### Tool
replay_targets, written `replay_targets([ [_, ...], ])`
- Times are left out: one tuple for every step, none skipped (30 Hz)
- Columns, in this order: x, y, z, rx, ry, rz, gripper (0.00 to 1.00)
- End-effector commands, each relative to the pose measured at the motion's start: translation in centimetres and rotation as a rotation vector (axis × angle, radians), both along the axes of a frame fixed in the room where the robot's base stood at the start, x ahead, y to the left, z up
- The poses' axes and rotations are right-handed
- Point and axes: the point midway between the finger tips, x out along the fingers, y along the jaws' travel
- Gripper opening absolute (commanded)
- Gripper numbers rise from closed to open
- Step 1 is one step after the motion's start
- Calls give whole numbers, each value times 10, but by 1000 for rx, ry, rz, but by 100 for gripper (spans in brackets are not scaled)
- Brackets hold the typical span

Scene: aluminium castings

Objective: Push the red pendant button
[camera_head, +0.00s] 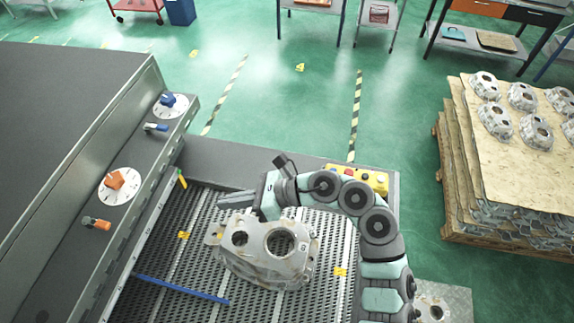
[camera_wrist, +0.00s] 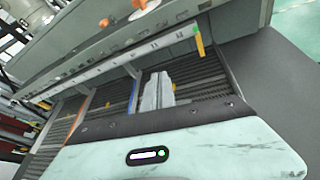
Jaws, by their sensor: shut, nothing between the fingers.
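The yellow pendant box (camera_head: 376,180) lies on the grey ledge behind my arm in the head view. A small red button (camera_head: 349,172) shows on it among darker ones, and my arm hides part of the box's front. My gripper (camera_head: 222,201) is left of the pendant, above the slatted bed, pointing left and away from the pendant. The wrist view shows its fingers (camera_wrist: 157,90) together and empty. The pendant is not seen in the wrist view.
A large aluminium casting (camera_head: 262,262) rests on the slatted bed below my arm. A grey panel with orange and blue knobs (camera_head: 114,180) stands at left. A pallet of castings (camera_head: 452,150) is at right. Open green floor lies behind.

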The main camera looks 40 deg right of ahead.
Motion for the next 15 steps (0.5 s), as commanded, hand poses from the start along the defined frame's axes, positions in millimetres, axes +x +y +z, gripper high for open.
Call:
replay_targets([
  [0,-27,-5,-78,-7,-39,0],
  [0,-42,-7,-122,-8,-60,0],
  [-1,-61,-9,-182,-12,-84,0],
  [-2,-76,-10,-224,-12,-104,0],
  [-4,-91,-11,-267,-12,-124,0],
  [-7,-111,-13,-322,-9,-149,0],
  [-10,-125,-13,-362,-8,-166,0],
  [-13,-140,-14,-402,-5,-184,0],
  [-17,-159,-13,-454,-2,-208,0],
  [-21,-174,-12,-494,2,-225,0],
  [-25,-188,-11,-533,6,-242,0],
  [-32,-207,-9,-584,13,-265,0],
  [-37,-221,-8,-619,17,-280,0],
  [-42,-234,-7,-655,24,-295,0],
  [-49,-251,-5,-700,34,-316,0],
])
